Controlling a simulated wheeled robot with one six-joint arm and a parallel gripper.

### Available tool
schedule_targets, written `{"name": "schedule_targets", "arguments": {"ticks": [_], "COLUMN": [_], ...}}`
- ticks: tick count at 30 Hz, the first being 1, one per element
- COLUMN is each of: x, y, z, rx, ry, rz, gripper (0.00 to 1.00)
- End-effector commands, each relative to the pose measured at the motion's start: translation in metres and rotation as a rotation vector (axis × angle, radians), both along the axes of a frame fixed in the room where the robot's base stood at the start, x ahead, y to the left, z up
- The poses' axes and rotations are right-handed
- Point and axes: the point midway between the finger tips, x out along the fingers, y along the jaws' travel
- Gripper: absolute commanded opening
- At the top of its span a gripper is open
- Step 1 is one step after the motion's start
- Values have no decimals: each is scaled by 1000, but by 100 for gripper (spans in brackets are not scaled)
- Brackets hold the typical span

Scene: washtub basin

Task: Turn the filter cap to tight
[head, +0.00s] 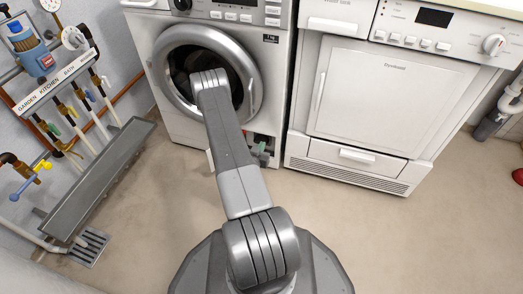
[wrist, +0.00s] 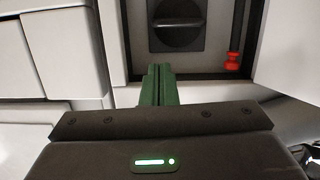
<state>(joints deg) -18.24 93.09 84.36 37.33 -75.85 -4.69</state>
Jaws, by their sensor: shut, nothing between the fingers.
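The filter cap (wrist: 177,22) is a dark round knob with a raised bar across it, set in a dark square plate. It is in the upper middle of the wrist view, inside an opening low on the washing machine (head: 290,22). The bar looks about horizontal. My gripper (wrist: 156,72) shows its green fingers closed together with nothing between them. The fingertips appear just below the cap's plate in the wrist view, and I cannot tell their distance from it. In the head view my gripper (head: 262,150) is small at the machine's lower right, and the cap cannot be made out.
A red plug (wrist: 232,62) sits right of the cap in the opening. A white panel (wrist: 285,45) borders the opening on the right. The dryer (head: 370,95) stands to the right of the washer. Wall pipes and a trough (head: 100,180) are at left. The floor between is clear.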

Motion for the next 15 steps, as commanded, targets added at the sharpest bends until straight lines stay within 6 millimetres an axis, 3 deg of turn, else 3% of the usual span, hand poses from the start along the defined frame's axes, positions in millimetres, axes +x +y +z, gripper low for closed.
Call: {"name": "schedule_targets", "arguments": {"ticks": [15], "x": [-78], "y": [26], "z": [18], "rx": [-2], "ry": [2], "rz": [3], "gripper": [0]}}
